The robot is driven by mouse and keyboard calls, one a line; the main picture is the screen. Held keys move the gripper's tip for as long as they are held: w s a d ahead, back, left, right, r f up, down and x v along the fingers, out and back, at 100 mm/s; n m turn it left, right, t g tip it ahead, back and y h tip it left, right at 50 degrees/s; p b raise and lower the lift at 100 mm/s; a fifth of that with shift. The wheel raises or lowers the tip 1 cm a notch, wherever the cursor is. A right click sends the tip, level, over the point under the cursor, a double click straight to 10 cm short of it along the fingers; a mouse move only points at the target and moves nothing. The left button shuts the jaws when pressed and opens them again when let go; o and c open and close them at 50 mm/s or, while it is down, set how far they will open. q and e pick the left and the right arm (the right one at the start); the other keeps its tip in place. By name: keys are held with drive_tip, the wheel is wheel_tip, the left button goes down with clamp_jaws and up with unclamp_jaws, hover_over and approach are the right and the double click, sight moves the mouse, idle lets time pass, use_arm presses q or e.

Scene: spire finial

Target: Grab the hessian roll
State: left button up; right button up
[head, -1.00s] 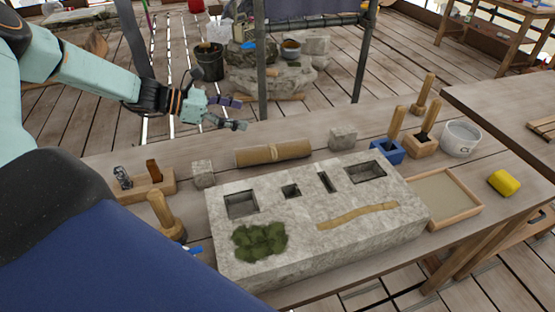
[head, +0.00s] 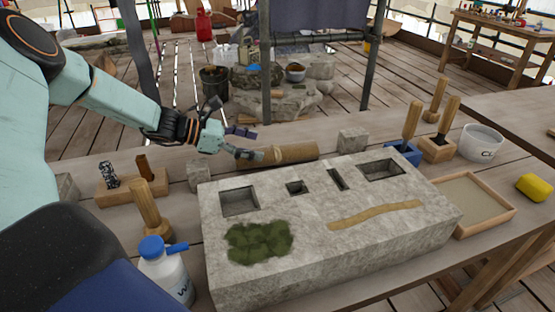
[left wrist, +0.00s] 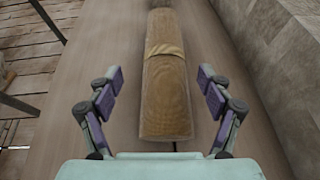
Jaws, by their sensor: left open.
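The hessian roll (head: 292,153) is a brown cylinder with a tie around its middle. It lies on the bench behind the stone block, and its left end is partly hidden by my left gripper in the head view. My left gripper (head: 246,143) is open and empty at the roll's left end. In the left wrist view the roll (left wrist: 165,95) lies lengthwise between the two spread fingers of the left gripper (left wrist: 160,98), apart from both. My right gripper is not in view.
The large stone block (head: 300,262) with square recesses and a moss patch stands in front of the roll. Small stone cubes stand left (head: 200,176) and right (head: 352,139) of the roll. A white bottle (head: 166,272) and wooden mallet (head: 148,212) stand at front left.

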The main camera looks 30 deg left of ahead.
sight(274, 148)
use_arm(q)
drive_tip(key=b+x, duration=0.1)
drive_tip(key=x, duration=0.2)
drive_tip(key=shift+d+r+b, duration=0.1)
drive_tip(key=shift+d+b, duration=0.25)
drive_tip(key=shift+d, duration=0.05)
drive_tip(key=shift+w+d, duration=0.55)
drive_tip(key=shift+d, duration=0.05)
drive_tip(key=shift+s+a, duration=0.1)
drive_tip(key=shift+a, duration=0.05)
drive_tip(key=shift+c, duration=0.8)
drive_tip(key=c, duration=1.3)
